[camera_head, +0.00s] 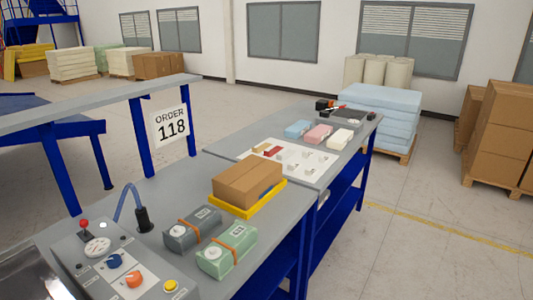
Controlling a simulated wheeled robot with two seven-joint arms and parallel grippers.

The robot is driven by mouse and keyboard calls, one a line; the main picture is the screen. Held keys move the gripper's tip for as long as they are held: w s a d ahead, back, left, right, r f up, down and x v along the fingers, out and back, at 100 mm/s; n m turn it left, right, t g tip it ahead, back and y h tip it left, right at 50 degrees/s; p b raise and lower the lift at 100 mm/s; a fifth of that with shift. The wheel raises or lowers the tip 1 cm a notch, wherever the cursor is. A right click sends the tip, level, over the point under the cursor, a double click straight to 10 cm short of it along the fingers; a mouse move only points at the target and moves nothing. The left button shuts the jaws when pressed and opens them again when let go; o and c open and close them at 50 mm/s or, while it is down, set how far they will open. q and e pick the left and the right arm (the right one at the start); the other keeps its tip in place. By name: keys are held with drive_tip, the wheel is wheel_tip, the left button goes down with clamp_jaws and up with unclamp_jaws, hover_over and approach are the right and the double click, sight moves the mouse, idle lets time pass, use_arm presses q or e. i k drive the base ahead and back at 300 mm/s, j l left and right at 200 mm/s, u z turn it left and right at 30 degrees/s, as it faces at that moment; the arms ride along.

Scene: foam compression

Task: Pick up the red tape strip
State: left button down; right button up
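A small red strip (273,152) lies on a white board (312,181) on the grey workbench, near the board's left side. A tan strip (261,147) lies just beside it, to the left and a little farther back. Several small pale pieces lie on the rest of the board; they are too small to make out. Neither of my grippers is in view.
Blue, pink and white blocks (318,134) stand behind the board. A cardboard box (247,180) sits on a yellow tray (238,211) in front of it. Grey and green strapped packs (227,250) and a control panel (125,270) are nearer.

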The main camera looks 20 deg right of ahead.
sight(275, 149)
drive_tip(key=l+u, duration=0.4)
drive_tip(key=u, duration=0.15)
drive_tip(key=l+u, duration=0.15)
drive_tip(key=l, duration=0.25)
drive_tip(key=k+l+u, duration=0.1)
drive_tip(key=l, duration=0.3)
drive_tip(key=k+l+u, duration=0.15)
drive_tip(key=l, duration=0.25)
drive_tip(key=k+l, duration=0.1)
drive_tip(key=l, duration=0.3)
drive_tip(key=k+l, duration=0.1)
drive_tip(key=l, duration=0.3)
drive_tip(key=k+l, duration=0.1)
drive_tip(key=l, duration=0.3)
drive_tip(key=k+l+u, duration=0.1)
drive_tip(key=l, duration=0.3)
drive_tip(key=k+l, duration=0.1)
drive_tip(key=l, duration=0.3)
drive_tip(key=k+l, duration=0.1)
drive_tip(key=l, duration=0.25)
drive_tip(key=k+l, duration=0.1)
drive_tip(key=l, duration=0.3)
drive_tip(key=k+l+u, duration=0.1)
drive_tip(key=l, duration=0.3)
